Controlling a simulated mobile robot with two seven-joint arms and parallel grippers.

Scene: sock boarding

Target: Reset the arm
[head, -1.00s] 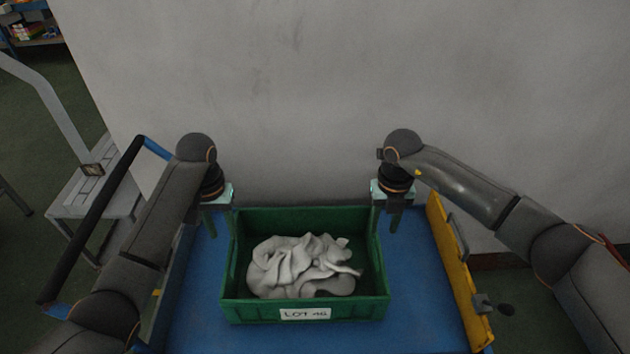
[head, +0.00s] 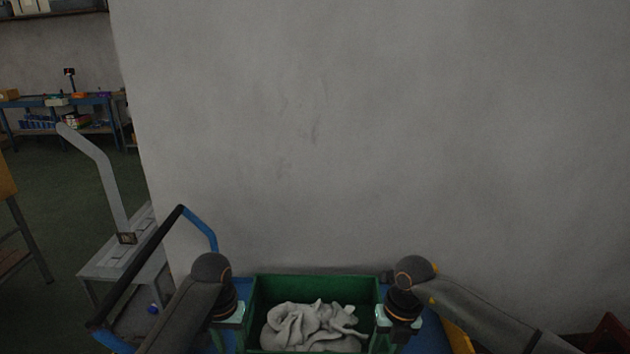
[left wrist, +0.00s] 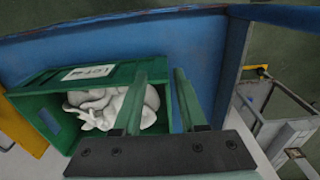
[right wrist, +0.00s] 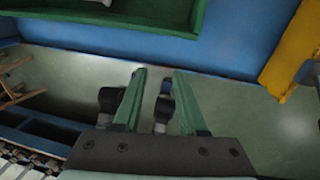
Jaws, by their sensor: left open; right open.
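A crumpled pile of grey-white fabric (head: 312,328) lies in a green crate (head: 315,281) at the bottom centre of the head view. The left wrist view shows the fabric (left wrist: 140,105) and the crate's label (left wrist: 88,72). My left gripper (head: 226,342) is beside the crate's left side, and its fingers (left wrist: 168,68) are open and empty. My right gripper (head: 396,338) is beside the crate's right side. In the right wrist view its fingers (right wrist: 159,72) are open and empty, with the crate wall (right wrist: 150,27) ahead of them. The crate's front is cut off in the head view.
The crate stands on a blue surface (left wrist: 125,40). A yellow panel (right wrist: 297,45) edges the right side. A black and blue handle bar (head: 140,262) rises at the left. A plain grey wall (head: 350,140) stands behind. A grey bench (head: 105,265) and distant shelving are further left.

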